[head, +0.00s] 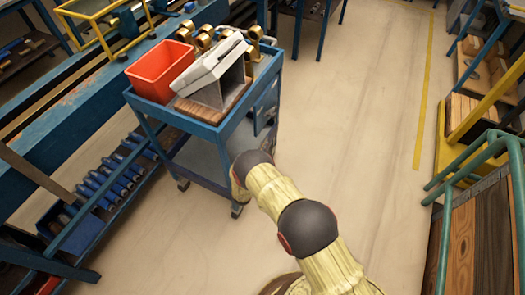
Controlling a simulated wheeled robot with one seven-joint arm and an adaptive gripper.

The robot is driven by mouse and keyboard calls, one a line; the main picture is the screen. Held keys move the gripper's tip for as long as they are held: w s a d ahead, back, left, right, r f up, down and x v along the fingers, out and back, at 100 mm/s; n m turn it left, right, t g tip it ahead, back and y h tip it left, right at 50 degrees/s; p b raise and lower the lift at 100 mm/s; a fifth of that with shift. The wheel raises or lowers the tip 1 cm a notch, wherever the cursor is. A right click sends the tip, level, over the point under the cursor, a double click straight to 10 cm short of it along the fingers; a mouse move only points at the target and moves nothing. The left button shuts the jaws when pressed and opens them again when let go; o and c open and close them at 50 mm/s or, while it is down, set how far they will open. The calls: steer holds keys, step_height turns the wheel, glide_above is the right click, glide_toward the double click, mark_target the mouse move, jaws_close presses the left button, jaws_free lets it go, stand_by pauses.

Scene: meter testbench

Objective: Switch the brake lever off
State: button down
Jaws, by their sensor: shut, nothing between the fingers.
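I cannot make out a brake lever in this view. My arm rises from the bottom of the picture toward the cart, with cream-yellow links and dark joints. My gripper is not visible; the far end of the arm bends away behind its own dark joint, beside the right side of the blue cart (222,128).
The cart carries an orange-red bin (160,72), a tilted grey box (212,78) on a wooden board (214,118), and several brass fittings (205,38). A long blue bench (75,118) stands left. Green railings (470,160) stand right. The floor between (350,110) is clear.

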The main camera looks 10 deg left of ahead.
mark_target(275, 114)
steer(key=w+d+r+b, duration=0.1)
steer(key=w+r+b, duration=0.1)
steer(key=w, duration=0.4)
steer(key=shift+w+d+r, duration=0.25)
steer(key=shift+r, duration=0.45)
steer(key=w+r+g+p, duration=0.1)
steer(key=r+g+p, duration=0.1)
steer(key=r+p, duration=0.1)
steer(key=w+d+r+g+y+p, duration=0.1)
steer(key=w+r+g+p, duration=0.1)
steer(key=p, duration=0.3)
steer(key=w+r+g+y+p, duration=0.1)
steer(key=r+g+p, duration=0.2)
steer(key=r+p, duration=0.1)
steer(key=shift+w+d+r+m+g, duration=0.25)
steer(key=shift+d+r+m+g, duration=0.05)
steer(key=shift+d+g, duration=0.1)
steer(key=shift+w+d+r+g+y+p, duration=0.15)
steer(key=shift+w+r+g+y+p, duration=0.25)
steer(key=shift+w+g+p, duration=0.15)
steer(key=shift+w+d+r, duration=0.2)
steer(key=shift+w, duration=0.3)
steer(key=shift+w+d+r, duration=0.15)
steer(key=shift+w+r, duration=0.05)
steer(key=shift+w, duration=0.35)
steer(key=shift+w+d+r, duration=0.2)
steer(key=shift+w, duration=0.3)
